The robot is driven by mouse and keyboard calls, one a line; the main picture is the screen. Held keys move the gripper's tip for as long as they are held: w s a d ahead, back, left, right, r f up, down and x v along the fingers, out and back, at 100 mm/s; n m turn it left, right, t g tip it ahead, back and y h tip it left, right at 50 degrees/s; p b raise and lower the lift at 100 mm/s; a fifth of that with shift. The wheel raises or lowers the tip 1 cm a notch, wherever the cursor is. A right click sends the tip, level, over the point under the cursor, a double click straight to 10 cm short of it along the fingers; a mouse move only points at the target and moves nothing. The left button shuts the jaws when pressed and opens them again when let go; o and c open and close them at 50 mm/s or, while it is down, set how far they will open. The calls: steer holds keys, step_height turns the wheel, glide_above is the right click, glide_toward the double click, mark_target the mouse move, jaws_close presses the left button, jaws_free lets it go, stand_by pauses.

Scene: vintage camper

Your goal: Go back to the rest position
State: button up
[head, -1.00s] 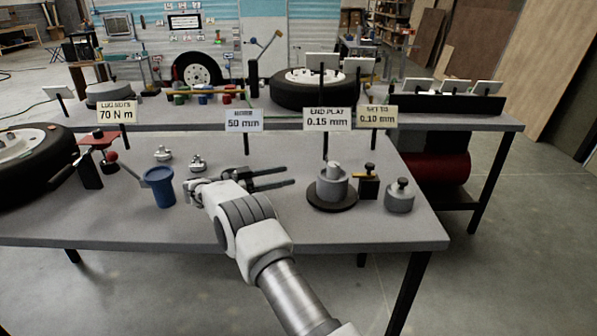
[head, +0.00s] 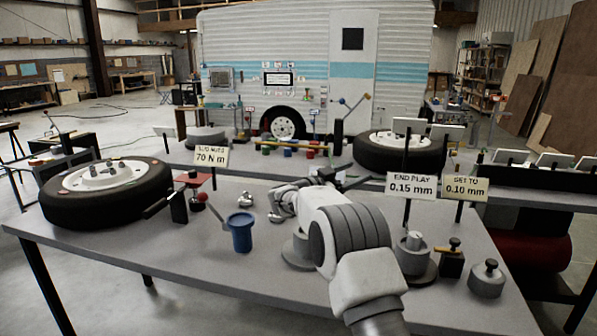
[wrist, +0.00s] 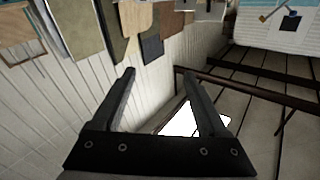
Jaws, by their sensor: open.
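My gripper (wrist: 160,82) is open in the wrist view, its two dark fingers spread with nothing between them. That view faces pale wall panels, boards and dark beams, away from the bench top. In the head view my arm rises from the bottom edge over the front bench (head: 190,268). The gripper end is up near the bench's back edge, partly hidden by my own wrist, and appears clear of the bench objects.
A blue cup (head: 240,234) stands left of my arm, with a wheel (head: 75,215) farther left. The END PLAY sign (head: 411,187), a hub piece (head: 413,252) and a grey weight (head: 487,279) stand right. My arm partly hides a grey round base (head: 297,252).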

steer(key=s+a+r+n+t+y, duration=0.2)
steer(key=a+r+n+t+y, duration=0.15)
steer(key=r+y, duration=0.35)
steer(key=s+a+r+n+t+y, duration=0.2)
steer(key=r+n+t+y, duration=0.25)
steer(key=r, duration=0.45)
steer(key=s+a+f+n+g+y, duration=0.1)
steer(key=s+f+n+g+y, duration=0.2)
steer(key=s, duration=0.9)
steer(key=s+a+f+n+g+y, duration=0.2)
steer(key=s+f+n+g+y, duration=0.15)
steer(key=s, duration=0.75)
steer(key=s+d+f+g+h, duration=0.15)
steer(key=s+f, duration=0.25)
steer(key=s, duration=0.4)
steer(key=s+d+f+g, duration=0.3)
steer(key=s+f, duration=0.2)
steer(key=s, duration=0.3)
steer(key=s+d+f+g+h, duration=0.15)
steer(key=s+f, duration=0.25)
steer(key=s, duration=0.4)
step_height(320, 180, up, 13)
steer(key=p, duration=1.3)
steer(key=shift+d+m+y+p, duration=0.15)
steer(key=shift+m+y+p, duration=0.15)
steer(key=shift+m+y, duration=0.1)
steer(key=shift+g, duration=0.25)
